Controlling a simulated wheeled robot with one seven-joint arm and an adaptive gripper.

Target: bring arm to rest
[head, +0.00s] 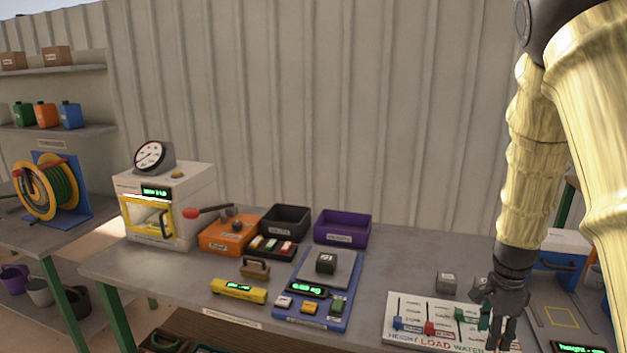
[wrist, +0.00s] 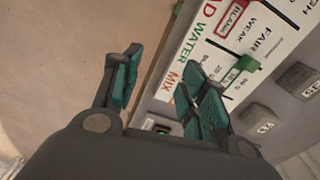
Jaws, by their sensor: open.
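My arm (head: 530,165) hangs down at the right of the head view in a pale yellow cover. My gripper (head: 498,318) points down over the right end of the white slider board (head: 408,307), near the table's front edge. In the wrist view my gripper (wrist: 165,85) shows its teal-padded fingers spread apart with nothing between them. The board also shows in the wrist view (wrist: 205,55), beside the right-hand fingers. Whether the fingers touch it cannot be told.
Grey blocks (head: 446,282) stand behind the board. A blue scale (head: 318,317) bears a dark block (head: 326,262). Bare table lies between scale and board.

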